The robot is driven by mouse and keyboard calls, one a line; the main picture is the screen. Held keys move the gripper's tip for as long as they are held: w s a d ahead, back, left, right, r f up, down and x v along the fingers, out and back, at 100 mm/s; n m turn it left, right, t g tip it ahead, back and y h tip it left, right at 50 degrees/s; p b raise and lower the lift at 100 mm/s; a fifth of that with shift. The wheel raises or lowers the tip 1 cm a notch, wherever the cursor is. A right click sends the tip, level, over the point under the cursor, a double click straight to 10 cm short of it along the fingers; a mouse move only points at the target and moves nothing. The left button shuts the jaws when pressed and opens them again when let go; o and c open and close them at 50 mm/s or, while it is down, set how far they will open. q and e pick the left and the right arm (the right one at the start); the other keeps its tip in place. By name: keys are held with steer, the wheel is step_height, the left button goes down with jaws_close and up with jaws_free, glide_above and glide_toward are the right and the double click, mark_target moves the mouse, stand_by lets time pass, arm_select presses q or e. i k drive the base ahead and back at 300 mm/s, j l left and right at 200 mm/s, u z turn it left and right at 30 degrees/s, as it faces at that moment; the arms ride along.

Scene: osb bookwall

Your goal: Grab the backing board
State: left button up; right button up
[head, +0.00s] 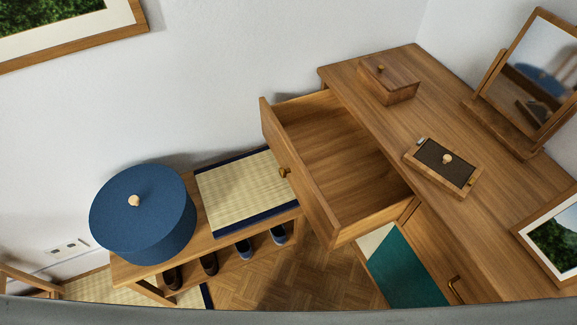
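A small wooden frame (417,159) lies flat on the dresser top. Set in it is a dark brown panel (433,151) with a pale round knob (447,159), which looks like the backing board. Small metal pieces show at the frame's left and right ends; whether they hold the panel I cannot tell. A framed landscape picture (556,243) is at the right edge, partly cut off. Neither of my grippers is in view.
The dresser (480,205) has an open, empty drawer (335,150) sticking out left. A wooden box (388,80) and tilting mirror (540,75) stand on top. A teal panel (405,270) is below. A bench (215,225) holds a blue round box (145,215), with shoes underneath.

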mark_target(448, 165)
steer(key=z, duration=1.2)
